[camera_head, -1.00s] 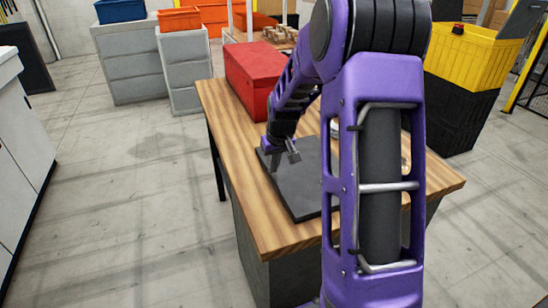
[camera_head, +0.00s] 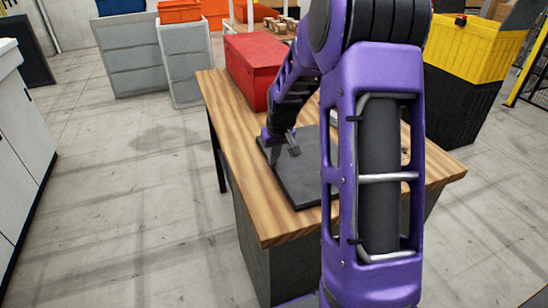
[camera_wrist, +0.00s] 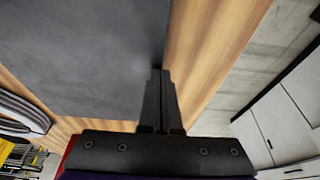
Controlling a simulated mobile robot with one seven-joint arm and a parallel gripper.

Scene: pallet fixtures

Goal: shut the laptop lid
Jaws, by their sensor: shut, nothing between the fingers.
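The laptop (camera_head: 303,180) is a flat dark grey slab on the wooden table (camera_head: 239,159). Its lid looks folded down flat, with no raised panel in view. Its right part is hidden behind my arm. My gripper (camera_head: 276,161) is at the laptop's left edge, pointing down, with its fingers together and nothing held. In the wrist view the shut fingertips (camera_wrist: 160,74) are over or at the edge of the dark laptop surface (camera_wrist: 80,50). Whether they touch it cannot be told.
A red box (camera_head: 254,68) stands on the table behind the laptop. Grey drawer cabinets (camera_head: 138,58) stand at the back left, and a yellow crate (camera_head: 464,48) on a black one at the right. The floor left of the table is clear.

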